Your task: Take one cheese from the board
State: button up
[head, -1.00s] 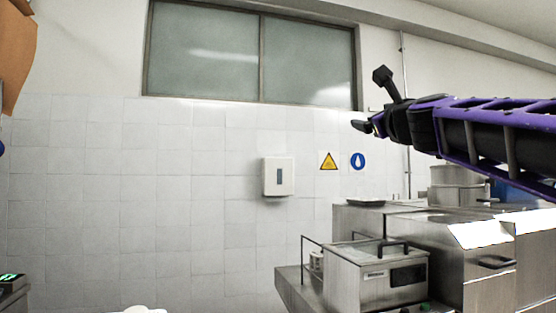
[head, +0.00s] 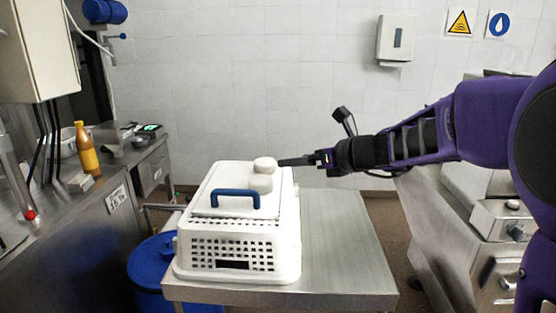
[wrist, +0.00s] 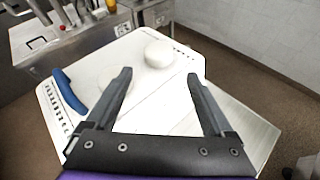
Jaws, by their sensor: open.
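Two round white cheeses sit near the far right edge of a white board (head: 225,200) with a blue handle (head: 235,197). In the wrist view my gripper (wrist: 159,75) is open and empty, above the board. One cheese (wrist: 158,54) shows just beyond the gap between the fingertips. A fainter pale disc (wrist: 112,78) lies by the left finger, partly covered.
The board rests on a white perforated basket (head: 196,252) on a steel table (head: 345,255), clear on its right. A blue bin (head: 152,262) stands at left. A steel counter with a yellow bottle (head: 86,150) is at far left; steel appliances stand at right.

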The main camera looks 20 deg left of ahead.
aim_at(272, 164)
jog(key=x, duration=0.5)
jog(key=shift+w+a+f, duration=0.15)
jog(key=shift+a, duration=0.15)
jog(key=x, duration=0.5)
jog(key=shift+f, duration=0.2)
jog(key=shift+c, duration=0.4)
jog(key=c, duration=1.1)
